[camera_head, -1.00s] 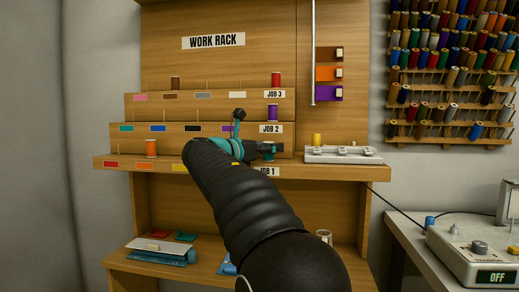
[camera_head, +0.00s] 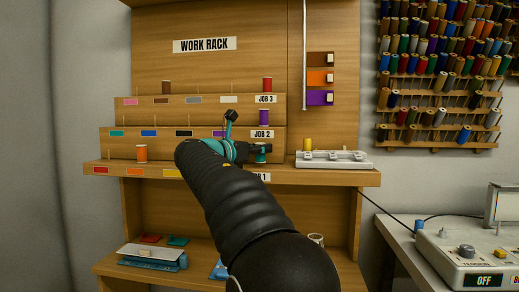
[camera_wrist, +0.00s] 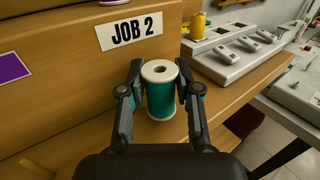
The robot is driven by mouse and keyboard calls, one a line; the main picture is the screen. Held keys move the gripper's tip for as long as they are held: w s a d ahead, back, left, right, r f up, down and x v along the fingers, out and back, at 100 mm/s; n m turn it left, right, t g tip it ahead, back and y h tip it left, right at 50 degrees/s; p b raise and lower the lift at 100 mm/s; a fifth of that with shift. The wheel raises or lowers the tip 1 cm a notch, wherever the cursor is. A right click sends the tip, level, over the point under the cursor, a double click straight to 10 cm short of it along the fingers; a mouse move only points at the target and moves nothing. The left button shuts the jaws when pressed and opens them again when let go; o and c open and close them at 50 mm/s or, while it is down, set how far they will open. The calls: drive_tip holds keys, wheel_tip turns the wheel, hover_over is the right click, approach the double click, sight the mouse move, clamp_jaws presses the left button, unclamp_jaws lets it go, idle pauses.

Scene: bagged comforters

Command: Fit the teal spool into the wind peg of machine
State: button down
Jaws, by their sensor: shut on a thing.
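The teal spool (camera_wrist: 160,98) stands upright between my gripper's fingers in the wrist view, with its white top and hole facing up. My gripper (camera_wrist: 160,78) is shut on it, one finger on each side. In the head view my gripper (camera_head: 262,149) and the teal spool (camera_head: 260,157) are at the lower rack shelf, below the JOB 2 label. I cannot tell whether the spool touches the shelf. The machine (camera_head: 470,257) is at the lower right with its display reading OFF. I cannot make out its wind peg.
The work rack (camera_head: 320,178) holds orange (camera_head: 141,152), purple (camera_head: 263,117), red (camera_head: 267,84) and brown (camera_head: 166,87) spools. Open space separates rack and machine table.

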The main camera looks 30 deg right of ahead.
drive_tip(key=shift+r+p, duration=1.95)
drive_tip(key=shift+r, duration=2.45)
